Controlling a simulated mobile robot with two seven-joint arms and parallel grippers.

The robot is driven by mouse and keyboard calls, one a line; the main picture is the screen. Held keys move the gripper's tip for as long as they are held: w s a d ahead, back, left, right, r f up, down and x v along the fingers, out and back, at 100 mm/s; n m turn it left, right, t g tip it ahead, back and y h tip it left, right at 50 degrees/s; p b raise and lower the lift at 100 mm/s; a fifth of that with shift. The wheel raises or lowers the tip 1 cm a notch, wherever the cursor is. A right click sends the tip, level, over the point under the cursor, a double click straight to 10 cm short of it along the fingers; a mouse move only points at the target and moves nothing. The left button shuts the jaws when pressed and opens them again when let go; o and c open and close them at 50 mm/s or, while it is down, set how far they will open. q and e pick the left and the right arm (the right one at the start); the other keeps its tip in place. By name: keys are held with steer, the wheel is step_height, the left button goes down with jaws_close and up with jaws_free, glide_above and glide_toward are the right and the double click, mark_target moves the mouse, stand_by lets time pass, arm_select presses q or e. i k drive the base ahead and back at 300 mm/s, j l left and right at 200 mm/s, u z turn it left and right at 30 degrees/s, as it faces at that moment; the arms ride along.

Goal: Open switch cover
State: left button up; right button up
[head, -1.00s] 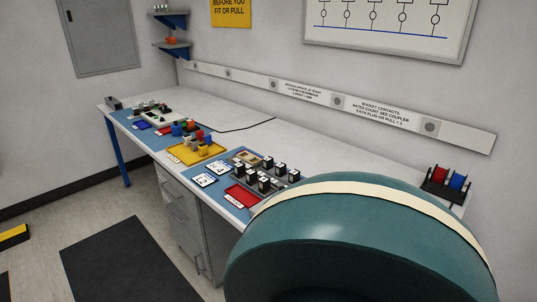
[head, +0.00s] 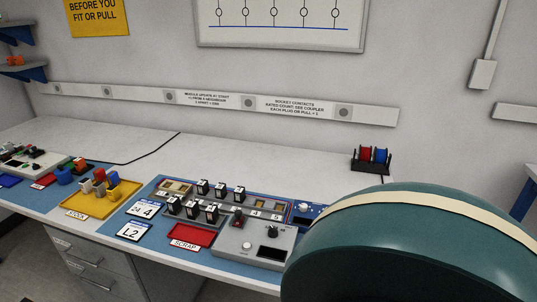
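A grey control box (head: 261,244) stands at the front of the bench, right of the red SCRAP tray. It has a small red part (head: 237,222) at its upper left that looks like a switch cover; it is too small to tell whether it is up or down. A dark knob (head: 272,231), a pale round button (head: 247,245) and a dark window (head: 268,252) are on the same box. Neither of my grippers is in view.
A large teal rounded form (head: 420,245) hides the bench's right front. The red SCRAP tray (head: 192,236), several black-and-white modules (head: 192,208) and a yellow STOCK tray (head: 88,208) crowd the front. The bench's back strip (head: 230,155) is mostly clear.

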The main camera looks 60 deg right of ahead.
mark_target(237, 213)
steer(key=i+j+z, duration=0.1)
steer(key=z, duration=0.4)
steer(key=i+j+z, duration=0.2)
steer(key=z, duration=0.3)
steer(key=i+j+z, duration=0.2)
steer(key=z, duration=0.3)
